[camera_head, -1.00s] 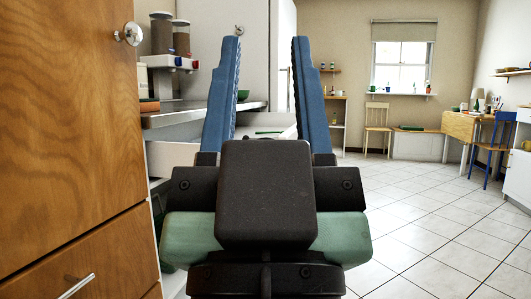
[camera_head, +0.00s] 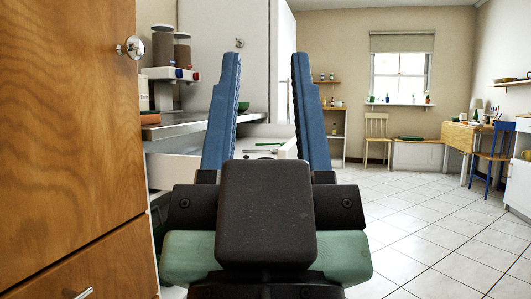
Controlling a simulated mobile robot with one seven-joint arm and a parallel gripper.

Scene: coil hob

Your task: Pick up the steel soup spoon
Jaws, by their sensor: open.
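My gripper (camera_head: 269,55) is open and empty, its two blue fingers pointing up and apart in the middle of the view. I cannot make out the steel soup spoon. Between the fingers, farther off, a white open-topped drawer or tray (camera_head: 288,150) shows. A thin green item (camera_head: 262,150) and a small dark item lie in it, too small to identify. My gripper's body hides the lower part of that area.
A wooden cabinet (camera_head: 70,130) with a round knob stands close at left. The tiled floor (camera_head: 430,220) at right is clear. A table (camera_head: 460,136) and chairs stand far back.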

